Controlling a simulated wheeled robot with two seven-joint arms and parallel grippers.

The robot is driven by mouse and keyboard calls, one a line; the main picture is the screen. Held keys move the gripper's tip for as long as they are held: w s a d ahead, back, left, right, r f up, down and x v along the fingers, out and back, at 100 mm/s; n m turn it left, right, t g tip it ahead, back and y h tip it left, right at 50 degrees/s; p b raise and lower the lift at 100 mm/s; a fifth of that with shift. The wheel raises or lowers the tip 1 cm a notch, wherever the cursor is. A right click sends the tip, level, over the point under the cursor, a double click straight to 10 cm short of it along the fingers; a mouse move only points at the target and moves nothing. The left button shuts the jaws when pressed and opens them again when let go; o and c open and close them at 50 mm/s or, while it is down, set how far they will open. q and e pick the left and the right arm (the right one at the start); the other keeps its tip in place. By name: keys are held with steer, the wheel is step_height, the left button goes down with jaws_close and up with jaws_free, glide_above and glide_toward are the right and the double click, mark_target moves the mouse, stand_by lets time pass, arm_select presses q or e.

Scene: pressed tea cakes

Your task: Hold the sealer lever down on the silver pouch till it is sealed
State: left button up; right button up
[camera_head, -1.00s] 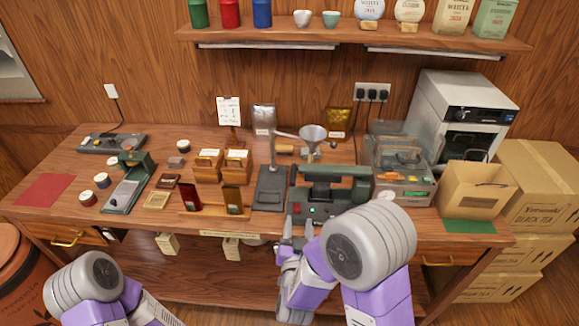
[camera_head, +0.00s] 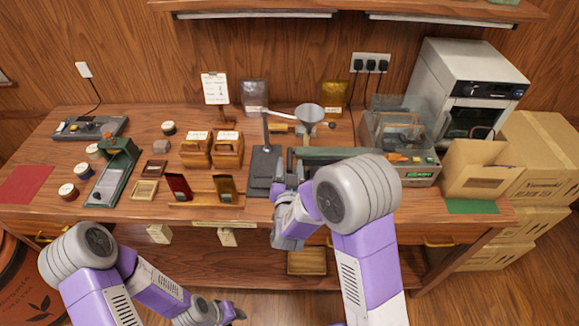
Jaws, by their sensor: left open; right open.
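The sealer (camera_head: 330,154) is a dark green machine at the front middle of the bench. Only its upper green bar shows clearly; my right arm hides most of the rest. My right gripper (camera_head: 288,178) is open at the sealer's left end; whether it touches the lever cannot be told. A silver pouch (camera_head: 254,93) stands upright at the back of the bench, apart from both grippers. Whether another pouch lies in the sealer is hidden. My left gripper (camera_head: 233,312) is open and low, in front of the bench at the bottom of the view.
A clear-lidded machine (camera_head: 395,135) and an open carton (camera_head: 475,168) are to the right. Wooden boxes (camera_head: 195,152) and a small pouch rack (camera_head: 205,199) stand left.

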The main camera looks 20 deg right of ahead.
steer(key=shift+w, duration=0.1)
jaws_close()
stand_by(0.4)
